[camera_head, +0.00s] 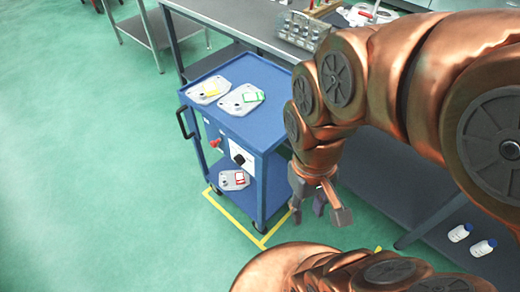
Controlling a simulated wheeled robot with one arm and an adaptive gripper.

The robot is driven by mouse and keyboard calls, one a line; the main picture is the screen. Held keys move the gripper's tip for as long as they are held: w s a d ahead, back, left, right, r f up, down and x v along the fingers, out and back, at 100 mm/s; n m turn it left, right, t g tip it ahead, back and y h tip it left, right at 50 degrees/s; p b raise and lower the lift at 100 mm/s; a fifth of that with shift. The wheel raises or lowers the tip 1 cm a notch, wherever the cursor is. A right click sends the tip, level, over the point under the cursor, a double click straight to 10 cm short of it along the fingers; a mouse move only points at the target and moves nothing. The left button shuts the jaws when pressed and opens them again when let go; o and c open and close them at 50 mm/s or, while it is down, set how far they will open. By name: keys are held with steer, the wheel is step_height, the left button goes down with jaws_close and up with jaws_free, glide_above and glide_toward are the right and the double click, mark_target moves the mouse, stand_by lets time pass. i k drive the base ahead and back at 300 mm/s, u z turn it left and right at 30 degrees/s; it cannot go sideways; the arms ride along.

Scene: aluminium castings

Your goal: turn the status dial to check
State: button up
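The status dial seems to be the black knob (239,158) on a white plate on the front panel of the blue cart (256,130). Its markings are too small to read, so I cannot tell which way it points. My gripper (318,211) hangs to the right of and below the dial, beside the cart's right front corner. It is apart from the dial. Its fingers are spread, with nothing seen between them.
Grey castings with yellow (208,90) and green (240,99) tags lie on the cart top. One with a red tag (233,180) lies on the lower shelf. A red knob (216,143) is left of the dial. A grey bench (230,18) stands behind. Green floor left is clear.

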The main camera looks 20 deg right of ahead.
mark_target(239, 159)
steer(key=z, duration=0.4)
steer(key=i, duration=0.55)
steer(key=z, duration=0.9)
steer(key=k, duration=1)
steer(key=u, duration=1.8)
